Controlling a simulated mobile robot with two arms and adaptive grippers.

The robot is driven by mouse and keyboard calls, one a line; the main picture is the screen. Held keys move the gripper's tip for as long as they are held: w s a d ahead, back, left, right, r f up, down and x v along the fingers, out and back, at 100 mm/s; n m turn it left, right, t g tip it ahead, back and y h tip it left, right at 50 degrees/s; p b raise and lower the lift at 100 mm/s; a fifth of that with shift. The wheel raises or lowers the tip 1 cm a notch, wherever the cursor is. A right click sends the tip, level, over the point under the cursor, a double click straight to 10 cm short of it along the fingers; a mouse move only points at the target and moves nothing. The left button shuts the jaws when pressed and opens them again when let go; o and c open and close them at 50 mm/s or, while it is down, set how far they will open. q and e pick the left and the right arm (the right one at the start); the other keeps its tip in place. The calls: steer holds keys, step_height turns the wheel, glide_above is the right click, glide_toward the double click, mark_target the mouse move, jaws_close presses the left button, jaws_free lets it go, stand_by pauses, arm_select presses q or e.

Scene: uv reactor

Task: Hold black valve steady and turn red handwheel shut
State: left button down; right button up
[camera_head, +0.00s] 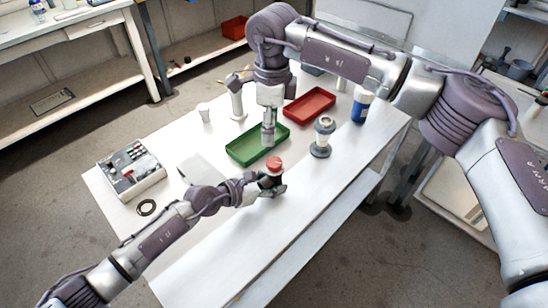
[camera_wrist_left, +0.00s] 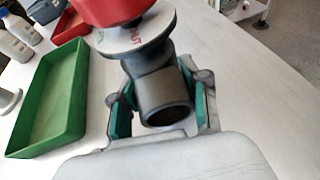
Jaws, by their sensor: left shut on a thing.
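The black valve (camera_head: 271,181) is between the fingers of my left gripper (camera_head: 275,187), near the middle of the white table. In the left wrist view, the valve's dark round pipe body (camera_wrist_left: 163,90) sits between the two green-padded fingers, with its open end facing the camera. The red handwheel (camera_head: 275,163) sits on top of the valve. It also shows at the top of the wrist view (camera_wrist_left: 110,8), above a grey lettered disc (camera_wrist_left: 138,35). My right gripper (camera_head: 268,138) points down by the green tray, apart from the handwheel; its finger opening is unclear.
A green tray (camera_head: 235,157) and a red tray (camera_head: 309,107) lie behind the valve. A grey-and-white jar (camera_head: 322,138) and a blue bottle (camera_head: 361,107) stand right. The table's front is clear.

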mark_target(274, 162)
steer(key=f, duration=1.1)
steer(key=shift+w+d+f, duration=0.15)
steer(key=shift+w+d, duration=0.05)
steer(key=shift+d, duration=0.2)
steer(key=c, duration=1.2)
steer(key=shift+o, duration=0.2)
